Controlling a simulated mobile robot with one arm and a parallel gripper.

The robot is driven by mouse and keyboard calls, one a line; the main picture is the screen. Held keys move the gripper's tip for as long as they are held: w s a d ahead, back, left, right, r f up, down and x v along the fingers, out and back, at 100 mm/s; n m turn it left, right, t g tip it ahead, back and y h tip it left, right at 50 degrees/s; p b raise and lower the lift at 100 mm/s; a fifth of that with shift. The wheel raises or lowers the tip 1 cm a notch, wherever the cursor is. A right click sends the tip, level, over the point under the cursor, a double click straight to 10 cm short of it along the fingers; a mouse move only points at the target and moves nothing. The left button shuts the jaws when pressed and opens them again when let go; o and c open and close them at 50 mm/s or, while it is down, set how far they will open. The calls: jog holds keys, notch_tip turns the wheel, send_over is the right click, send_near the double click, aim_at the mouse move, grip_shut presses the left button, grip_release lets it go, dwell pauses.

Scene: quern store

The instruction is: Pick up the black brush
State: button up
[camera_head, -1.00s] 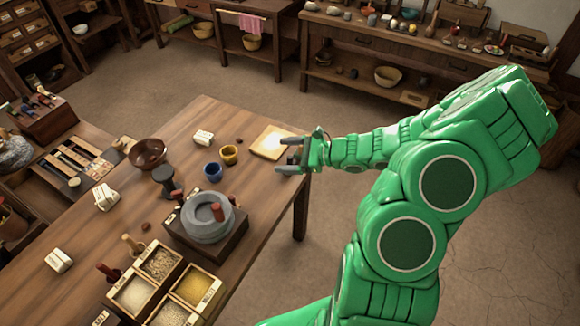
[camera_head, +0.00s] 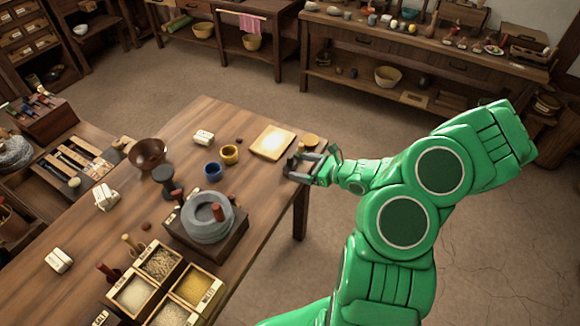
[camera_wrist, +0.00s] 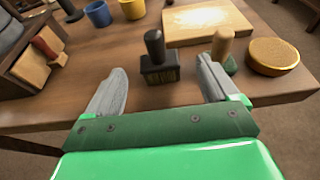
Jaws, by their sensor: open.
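The black brush (camera_wrist: 160,70) stands upright on the table in the wrist view, a dark block with a rounded knob handle on top. It lies ahead of my gripper, roughly between the lines of its two fingers, with nothing gripped. My gripper (camera_head: 291,168) is open and empty over the right edge of the table in the head view. Its two grey fingers (camera_wrist: 162,80) are spread wide in the wrist view. In the head view I cannot make the brush out clearly beside the fingers.
Just right of the brush stands a wooden-handled piece with a green base (camera_wrist: 223,48), close to the right finger. Behind are a pale board (camera_wrist: 207,22) and a round tan lid (camera_wrist: 273,56). Blue (camera_head: 213,172) and yellow (camera_head: 229,155) cups and a stone quern (camera_head: 207,220) stand left.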

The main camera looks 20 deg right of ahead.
aim_at(294, 166)
jog(key=shift+f+x, duration=0.15)
jog(key=shift+x, duration=0.6)
jog(key=shift+f+x, duration=0.15)
jog(key=shift+x, duration=1.75)
jog(key=c, duration=1.1)
jog(key=shift+c, duration=0.2)
jog(key=shift+r, duration=5)
